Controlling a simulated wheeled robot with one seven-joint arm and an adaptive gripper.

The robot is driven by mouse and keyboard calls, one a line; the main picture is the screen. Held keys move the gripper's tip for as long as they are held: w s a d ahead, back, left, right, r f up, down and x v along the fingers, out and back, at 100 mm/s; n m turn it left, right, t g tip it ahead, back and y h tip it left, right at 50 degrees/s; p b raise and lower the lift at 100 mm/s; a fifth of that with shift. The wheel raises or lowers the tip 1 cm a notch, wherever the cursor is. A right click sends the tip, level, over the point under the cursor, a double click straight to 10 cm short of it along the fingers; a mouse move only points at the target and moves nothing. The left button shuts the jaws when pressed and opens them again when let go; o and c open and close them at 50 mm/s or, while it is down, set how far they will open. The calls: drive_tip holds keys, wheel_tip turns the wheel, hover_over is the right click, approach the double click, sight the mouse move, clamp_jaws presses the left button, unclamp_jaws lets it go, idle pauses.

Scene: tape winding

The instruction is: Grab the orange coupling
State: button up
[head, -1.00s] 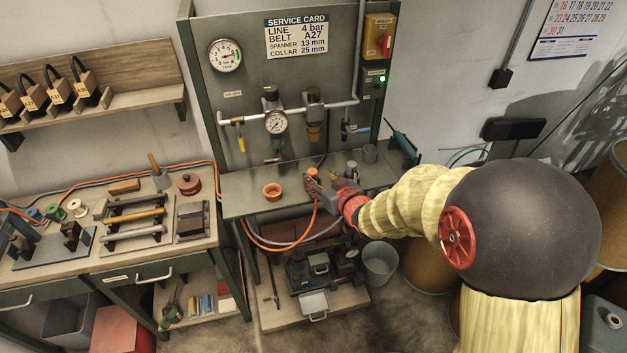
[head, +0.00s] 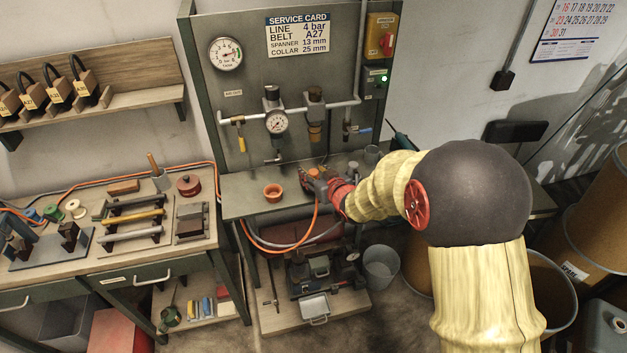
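The orange coupling (head: 314,172) shows as a small orange patch on the grey bench, right at my gripper and partly hidden by it. An orange hose (head: 316,212) hangs over the bench's front edge just below. My gripper (head: 307,180) reaches in from the right, low over the bench, with its fingers at the coupling. The fingers are too small and overlapped to show whether they are closed on it.
An orange cup (head: 273,193) stands on the grey bench (head: 240,205) left of my gripper. A gauge and regulator (head: 276,122) are on the panel behind. A grey bin (head: 381,267) stands on the floor below right.

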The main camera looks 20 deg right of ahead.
drive_tip(key=c, duration=1)
clamp_jaws()
drive_tip(key=shift+r, duration=0.1)
